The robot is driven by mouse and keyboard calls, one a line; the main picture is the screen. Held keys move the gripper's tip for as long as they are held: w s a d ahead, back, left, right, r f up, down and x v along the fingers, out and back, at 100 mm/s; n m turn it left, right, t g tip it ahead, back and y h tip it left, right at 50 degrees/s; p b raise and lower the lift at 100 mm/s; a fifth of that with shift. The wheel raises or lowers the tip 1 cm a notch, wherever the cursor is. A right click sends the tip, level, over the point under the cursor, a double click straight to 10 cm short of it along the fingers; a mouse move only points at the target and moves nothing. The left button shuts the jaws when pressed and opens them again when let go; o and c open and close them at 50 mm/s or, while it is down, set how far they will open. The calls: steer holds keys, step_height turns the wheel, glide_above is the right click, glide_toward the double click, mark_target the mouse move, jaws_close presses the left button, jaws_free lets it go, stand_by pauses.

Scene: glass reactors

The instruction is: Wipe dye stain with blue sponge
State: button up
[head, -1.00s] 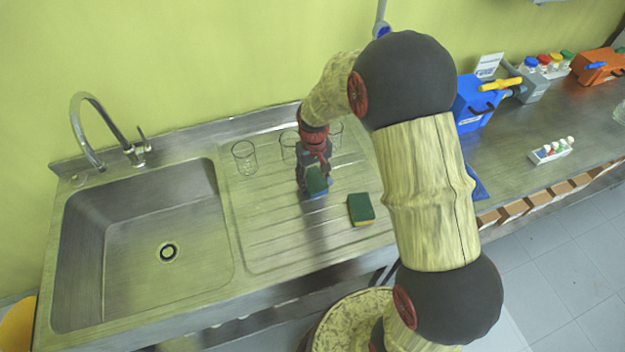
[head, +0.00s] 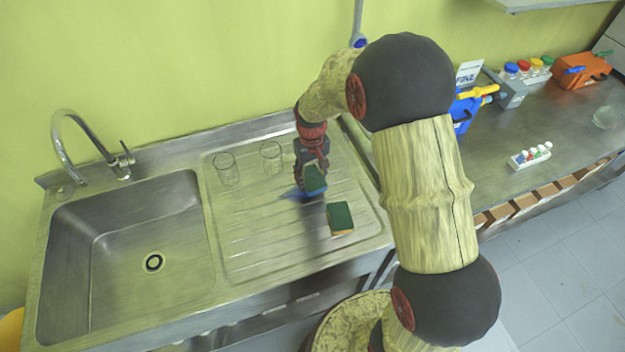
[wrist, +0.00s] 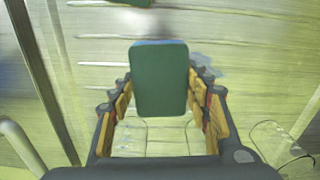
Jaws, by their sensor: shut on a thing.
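My gripper (wrist: 160,85) is shut on the blue sponge (wrist: 160,80). Its green face shows in the wrist view, with a blue edge along the top. In the head view the gripper (head: 312,170) holds the sponge (head: 314,179) low over the ribbed steel drainboard. A faint blue-grey stain (wrist: 207,66) shows on the drainboard just beside the sponge, at its right in the wrist view. In the head view blue (head: 291,193) shows at the gripper's lower left. Whether the sponge touches the drainboard is unclear.
A second sponge (head: 340,217), green with a yellowish side, lies in front of the gripper. Two clear glasses (head: 226,169) (head: 271,158) stand behind and left. A glass (wrist: 280,145) is close in the wrist view. The sink basin (head: 130,260) is left.

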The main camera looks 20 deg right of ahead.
mark_target(311, 176)
steer(key=shift+w+r, duration=0.15)
steer(key=shift+r, duration=0.45)
steer(key=shift+r+p, duration=1.3)
steer(key=shift+r, duration=0.35)
